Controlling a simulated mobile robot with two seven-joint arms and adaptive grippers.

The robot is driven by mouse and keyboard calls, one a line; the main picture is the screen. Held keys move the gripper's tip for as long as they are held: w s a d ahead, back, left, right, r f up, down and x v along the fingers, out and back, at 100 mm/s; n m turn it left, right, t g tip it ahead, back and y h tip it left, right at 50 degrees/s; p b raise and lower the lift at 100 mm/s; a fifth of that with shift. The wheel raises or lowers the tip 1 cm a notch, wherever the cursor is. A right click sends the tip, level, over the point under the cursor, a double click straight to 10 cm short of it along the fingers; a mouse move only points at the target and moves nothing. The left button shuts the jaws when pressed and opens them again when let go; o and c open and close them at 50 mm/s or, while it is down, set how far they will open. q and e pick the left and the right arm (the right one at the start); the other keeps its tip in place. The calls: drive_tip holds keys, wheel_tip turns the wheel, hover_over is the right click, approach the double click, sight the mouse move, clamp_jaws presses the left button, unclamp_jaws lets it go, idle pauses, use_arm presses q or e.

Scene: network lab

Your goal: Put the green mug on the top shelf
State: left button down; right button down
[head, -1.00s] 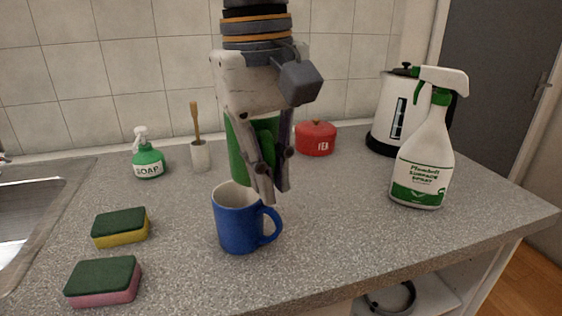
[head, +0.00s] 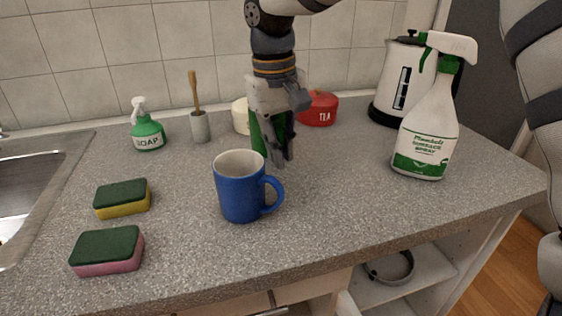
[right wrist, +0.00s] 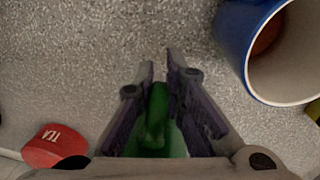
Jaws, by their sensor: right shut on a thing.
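My right gripper (head: 278,160) points down over the counter, behind the blue mug (head: 240,188). It is shut on the green mug (head: 257,138), which is largely hidden behind the fingers in the head view. In the right wrist view the green mug (right wrist: 157,128) shows between the two fingers. I cannot tell whether it touches the counter. The blue mug stands upright in front, apart from the gripper; it also shows in the right wrist view (right wrist: 234,38). White open shelves (head: 425,282) show under the counter's right end. My left gripper is out of view.
A spray bottle (head: 425,140) and a kettle (head: 392,85) stand at the right. A red tea canister (head: 320,110) and a cream canister (head: 240,118) flank the gripper. A soap bottle (head: 148,135), brush holder (head: 200,127) and two sponges (head: 122,198) are at the left. A dark ring (head: 392,268) lies on the shelf.

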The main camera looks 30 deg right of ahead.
drive_tip(key=shift+f, duration=1.55)
drive_tip(key=c, duration=1.7)
unclamp_jaws()
drive_tip(key=shift+f, duration=0.15)
drive_tip(key=shift+o, duration=0.2)
